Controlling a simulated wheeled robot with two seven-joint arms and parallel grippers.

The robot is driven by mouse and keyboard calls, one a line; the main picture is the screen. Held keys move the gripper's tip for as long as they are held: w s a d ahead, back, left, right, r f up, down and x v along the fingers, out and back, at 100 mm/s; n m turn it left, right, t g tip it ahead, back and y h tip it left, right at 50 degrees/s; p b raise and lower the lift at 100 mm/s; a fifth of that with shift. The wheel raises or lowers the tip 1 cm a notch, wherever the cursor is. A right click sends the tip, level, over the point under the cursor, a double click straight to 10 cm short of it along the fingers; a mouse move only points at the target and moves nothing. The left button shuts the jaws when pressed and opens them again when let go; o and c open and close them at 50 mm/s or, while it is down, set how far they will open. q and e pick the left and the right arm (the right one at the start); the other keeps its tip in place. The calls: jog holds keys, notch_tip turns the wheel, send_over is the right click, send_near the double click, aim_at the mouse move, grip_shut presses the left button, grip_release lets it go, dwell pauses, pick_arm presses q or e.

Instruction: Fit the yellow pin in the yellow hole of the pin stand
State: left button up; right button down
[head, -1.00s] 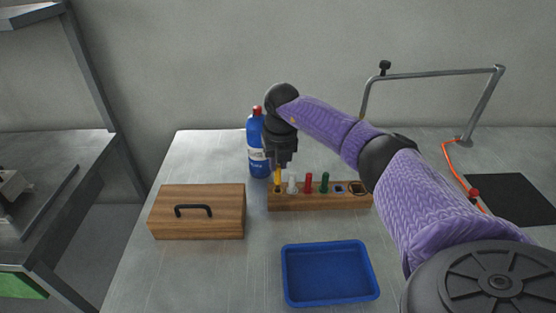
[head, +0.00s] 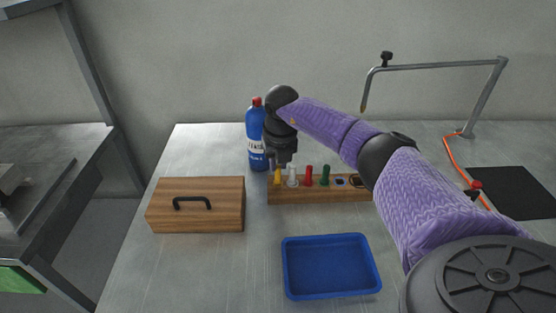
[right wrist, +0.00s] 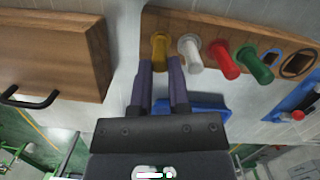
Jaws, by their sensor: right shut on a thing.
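The yellow pin (head: 277,177) stands upright at the left end of the wooden pin stand (head: 320,197), at the yellow hole's place. In the right wrist view the yellow pin (right wrist: 158,50) lies at the tips of my right gripper (right wrist: 161,72), with its wide end at the stand. My right gripper (head: 280,162) is over the pin, pointing down, and shut on it. Whether the pin is fully seated is hidden. White (head: 292,178), red (head: 309,176) and green (head: 325,175) pins stand in a row to its right. My left gripper is out of view.
A blue bottle (head: 256,138) with a red cap stands behind the stand's left end, close to my gripper. A wooden box (head: 196,218) with a black handle is to the left. A blue tray (head: 290,293) lies in front. Bare table lies left of the tray.

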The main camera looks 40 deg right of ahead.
jog(key=shift+f, duration=0.15)
jog(key=c, duration=0.5)
grip_release()
jog(key=r+p, duration=0.1)
jog(key=r, duration=0.2)
jog(key=s+r, duration=0.1)
jog(key=r, duration=0.2)
jog(key=r+p, duration=0.1)
jog(key=r, duration=0.2)
jog(key=shift+s+a+r+p, duration=0.2)
jog(key=shift+a+r+p, duration=0.1)
jog(key=shift+a+r, duration=0.1)
